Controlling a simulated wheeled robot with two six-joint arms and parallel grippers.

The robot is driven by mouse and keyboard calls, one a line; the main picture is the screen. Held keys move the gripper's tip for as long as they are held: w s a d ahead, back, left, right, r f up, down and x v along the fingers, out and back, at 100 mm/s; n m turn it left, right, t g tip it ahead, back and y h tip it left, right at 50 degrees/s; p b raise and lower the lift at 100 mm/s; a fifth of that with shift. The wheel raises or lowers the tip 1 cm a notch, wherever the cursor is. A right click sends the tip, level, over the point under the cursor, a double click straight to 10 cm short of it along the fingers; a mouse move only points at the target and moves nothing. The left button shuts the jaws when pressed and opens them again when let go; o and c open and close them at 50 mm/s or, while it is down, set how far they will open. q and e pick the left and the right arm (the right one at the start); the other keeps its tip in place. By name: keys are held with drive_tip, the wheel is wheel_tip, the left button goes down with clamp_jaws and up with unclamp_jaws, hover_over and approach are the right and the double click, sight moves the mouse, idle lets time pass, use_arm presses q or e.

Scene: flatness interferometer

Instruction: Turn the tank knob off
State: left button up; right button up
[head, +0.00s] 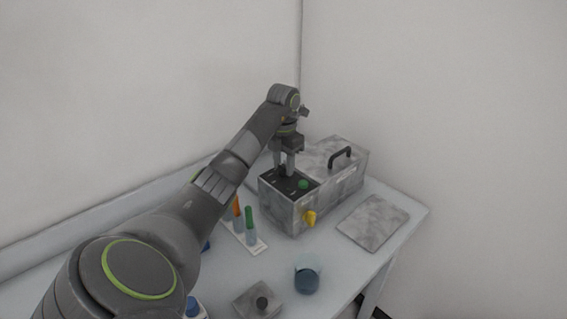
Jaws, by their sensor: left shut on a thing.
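The grey, mottled box-shaped tank (336,196) stands on the table near the corner of the room. A dark panel (290,194) with small pale marks lies on the near left part of its top. A round green part (303,184) sits on that panel, and a yellow knob (310,217) is on the tank's front face. My left gripper (284,173) points straight down over the dark panel, left of the green part. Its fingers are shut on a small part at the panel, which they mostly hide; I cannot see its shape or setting. My right gripper is not in view.
A black handle (341,156) stands on the tank's rear top. A flat grey slab (373,222) lies right of it. In front are a glass with blue liquid (307,278), a grey block with a dark knob (258,302) and a rack of orange and green-capped tubes (244,231).

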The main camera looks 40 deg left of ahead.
sight(284, 166)
use_arm(q)
drive_tip(key=shift+m, duration=0.3)
drive_tip(key=o, duration=1)
drive_tip(key=shift+r, duration=0.1)
wheel_tip(284, 166, up, 17)
drive_tip(key=p, duration=1.7)
drive_tip(key=shift+r, duration=0.15)
